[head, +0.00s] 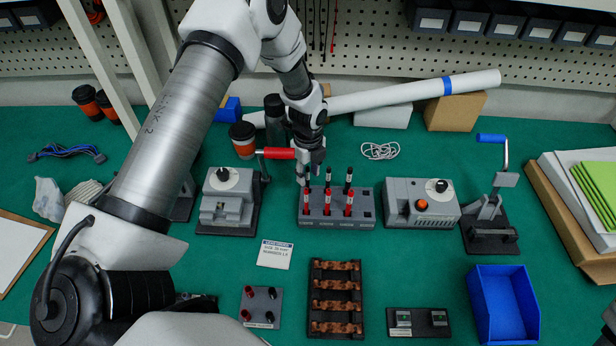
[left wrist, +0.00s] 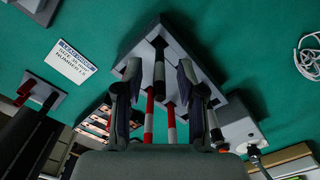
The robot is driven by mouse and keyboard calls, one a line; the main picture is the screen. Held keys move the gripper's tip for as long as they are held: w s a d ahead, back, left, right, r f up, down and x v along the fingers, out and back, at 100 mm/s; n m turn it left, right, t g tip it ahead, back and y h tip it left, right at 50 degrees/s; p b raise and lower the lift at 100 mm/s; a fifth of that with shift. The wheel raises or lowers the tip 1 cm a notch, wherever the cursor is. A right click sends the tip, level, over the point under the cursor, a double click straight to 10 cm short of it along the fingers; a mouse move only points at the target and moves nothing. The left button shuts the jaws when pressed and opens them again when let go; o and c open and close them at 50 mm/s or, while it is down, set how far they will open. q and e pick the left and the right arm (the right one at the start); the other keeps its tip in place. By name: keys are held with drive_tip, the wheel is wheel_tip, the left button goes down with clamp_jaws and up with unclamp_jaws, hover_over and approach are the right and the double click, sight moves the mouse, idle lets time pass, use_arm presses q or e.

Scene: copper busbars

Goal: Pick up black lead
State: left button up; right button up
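A grey lead holder (head: 364,216) stands at the middle of the green bench, with red leads (head: 348,203) upright in its front row and black leads (head: 348,180) behind them. My left gripper (head: 309,176) points down over the holder's back left part. In the left wrist view my left gripper (left wrist: 160,78) is open, its two fingers apart. A black lead (left wrist: 159,62) shows between the fingers with gaps on both sides. Red leads (left wrist: 149,118) show below it in that view. In the head view the gripper hides part of the holder's back left corner. My right gripper is not in view.
A grey device with a red handle (head: 279,153) stands close left of the gripper, and a grey box with an orange knob (head: 421,205) stands right of the holder. A copper busbar rack (head: 318,271) lies in front. A blue bin (head: 476,305) is at front right.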

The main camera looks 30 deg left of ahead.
use_arm(q)
clamp_jaws()
